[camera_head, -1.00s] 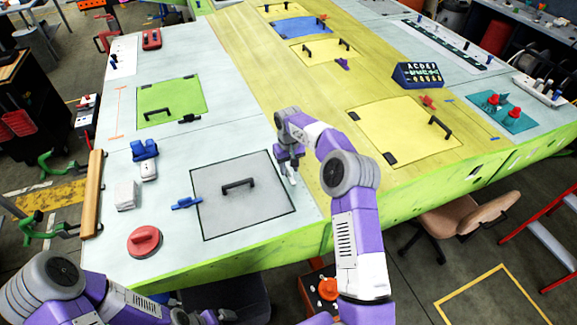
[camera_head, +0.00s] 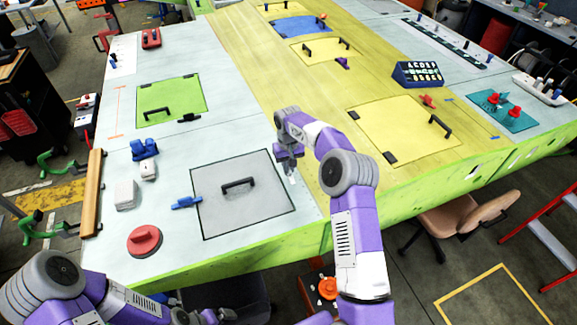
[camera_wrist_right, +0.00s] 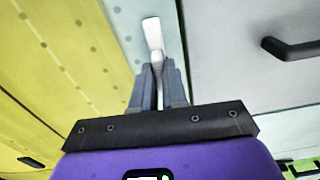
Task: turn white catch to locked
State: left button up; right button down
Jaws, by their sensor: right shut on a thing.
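The white catch (camera_head: 291,179) sits beside the right edge of the grey panel (camera_head: 230,211). In the right wrist view the white catch (camera_wrist_right: 153,35) points away from the fingers, nearly in line with the panel's edge and slightly tilted. My right gripper (camera_head: 289,165) is above it. In the wrist view my right gripper (camera_wrist_right: 158,90) is shut on the catch's narrow near part. The fingers partly hide the catch's base. My left gripper (camera_head: 215,316) is low at the bottom edge, small and partly cut off; its jaws cannot be made out.
The grey panel has a black handle (camera_head: 238,185) and a blue catch (camera_head: 187,202) on its left. A red round knob piece (camera_head: 144,240) and white blocks (camera_head: 126,195) stand further left. A yellow panel (camera_head: 405,128) lies right of my right arm.

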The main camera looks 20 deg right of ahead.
jog(key=m, duration=0.4)
jog(key=shift+m+b, duration=0.35)
jog(key=shift+m, duration=0.05)
jog(key=m, duration=0.4)
jog(key=shift+w+a, duration=0.1)
jog(key=m, duration=0.4)
jog(key=shift+m, duration=0.4)
jog(key=shift+w+m+p, duration=0.1)
jog(key=shift+m+p, duration=0.35)
jog(key=shift+m, duration=1.45)
jog(key=c, duration=1.2)
grip_release()
jog(key=shift+o, duration=0.2)
notch_tip(320, 180, up, 8)
jog(key=shift+f, duration=0.2)
